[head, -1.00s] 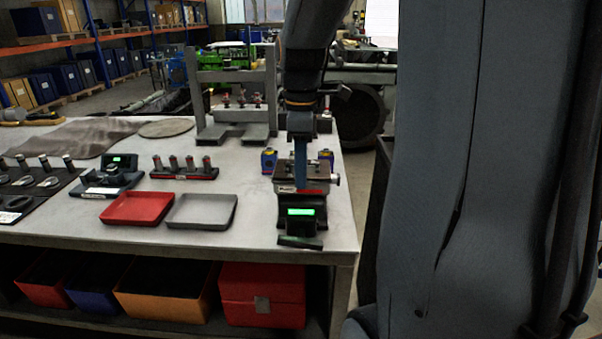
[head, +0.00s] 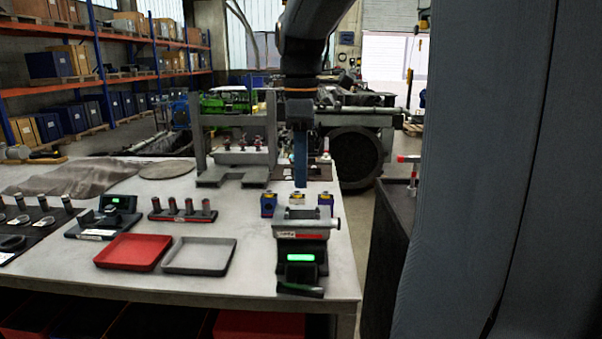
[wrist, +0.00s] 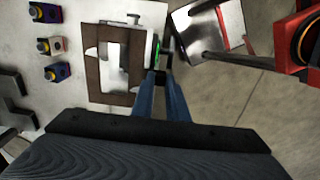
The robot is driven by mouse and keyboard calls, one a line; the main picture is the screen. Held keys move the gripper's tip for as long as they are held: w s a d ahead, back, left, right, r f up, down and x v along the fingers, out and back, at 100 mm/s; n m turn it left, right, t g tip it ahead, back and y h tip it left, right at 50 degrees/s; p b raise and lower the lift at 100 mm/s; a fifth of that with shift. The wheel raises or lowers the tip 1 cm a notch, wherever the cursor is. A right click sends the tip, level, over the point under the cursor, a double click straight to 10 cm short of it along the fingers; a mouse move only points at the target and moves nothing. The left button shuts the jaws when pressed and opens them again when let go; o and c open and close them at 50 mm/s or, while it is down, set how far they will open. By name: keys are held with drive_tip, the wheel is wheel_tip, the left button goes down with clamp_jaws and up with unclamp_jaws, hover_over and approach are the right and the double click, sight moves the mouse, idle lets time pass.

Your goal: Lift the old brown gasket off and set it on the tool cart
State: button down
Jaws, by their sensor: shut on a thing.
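The old brown gasket, a flat rectangular frame with an open middle, shows in the wrist view (wrist: 93,75). My gripper (wrist: 158,78) is shut on its right edge there. In the head view my gripper (head: 300,180) is above and behind the grey fixture (head: 305,226) with the green display. A dark brown piece, likely the gasket (head: 319,173), shows beside the fingers, clear of the fixture's bare grey top. A dark cart (head: 392,245), perhaps the tool cart, stands at the right, partly hidden by my arm.
Blue and yellow parts (head: 268,204) stand on the bench behind the fixture. A red tray (head: 132,251) and a grey tray (head: 199,256) lie to its left. A grey press frame (head: 199,150) stands behind. A floor gap separates bench and cart.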

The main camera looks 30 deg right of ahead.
drive_tip(key=shift+r+p, duration=0.55)
wheel_tip(320, 180, up, 3)
drive_tip(key=p, duration=0.2)
drive_tip(key=shift+p, duration=0.35)
drive_tip(key=shift+f, duration=0.1)
